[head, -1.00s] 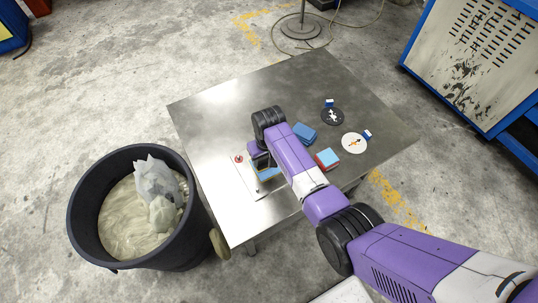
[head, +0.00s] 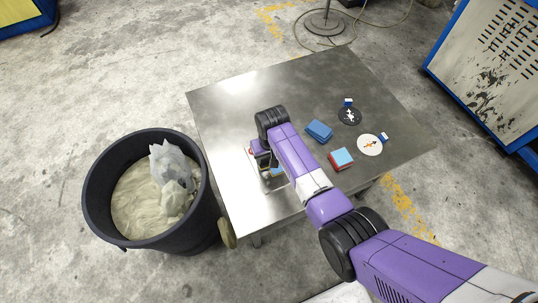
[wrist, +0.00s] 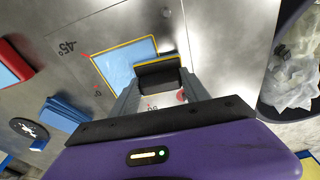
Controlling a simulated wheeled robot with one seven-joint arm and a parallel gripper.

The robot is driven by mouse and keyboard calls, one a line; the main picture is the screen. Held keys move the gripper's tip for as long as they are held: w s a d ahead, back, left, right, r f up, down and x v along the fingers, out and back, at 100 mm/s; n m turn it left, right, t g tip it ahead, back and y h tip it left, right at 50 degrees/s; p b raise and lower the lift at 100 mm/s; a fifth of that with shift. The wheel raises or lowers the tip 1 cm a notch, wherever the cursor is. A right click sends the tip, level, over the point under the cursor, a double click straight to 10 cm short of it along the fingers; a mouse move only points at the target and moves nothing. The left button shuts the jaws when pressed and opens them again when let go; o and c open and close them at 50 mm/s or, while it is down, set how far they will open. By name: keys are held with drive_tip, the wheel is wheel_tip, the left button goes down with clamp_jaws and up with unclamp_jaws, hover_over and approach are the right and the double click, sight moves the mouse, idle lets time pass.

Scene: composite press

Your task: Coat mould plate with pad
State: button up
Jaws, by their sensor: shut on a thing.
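The mould plate appears to be a light blue square with a yellow edge (wrist: 125,62) in the wrist view. It lies on a pale panel with angle marks. In the head view it is mostly hidden behind my gripper. My gripper (wrist: 160,97) is shut on a dark block with a yellow edge, which looks like the pad (wrist: 158,75). The pad overlaps the plate's right part in the wrist view; I cannot tell whether they touch. In the head view my gripper (head: 266,165) points down over the panel at the table's front left.
On the metal table (head: 225,110) are a blue block (head: 319,131), a red block with a light blue top (head: 338,164), a black disc (head: 345,120) and a white disc (head: 365,150). A dark bin (head: 98,215) stands at the left. The table's back left is clear.

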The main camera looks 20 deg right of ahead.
wheel_tip(320, 180, up, 5)
drive_tip(key=p, duration=0.4)
drive_tip(key=shift+r, duration=1)
drive_tip(key=shift+f, duration=0.1)
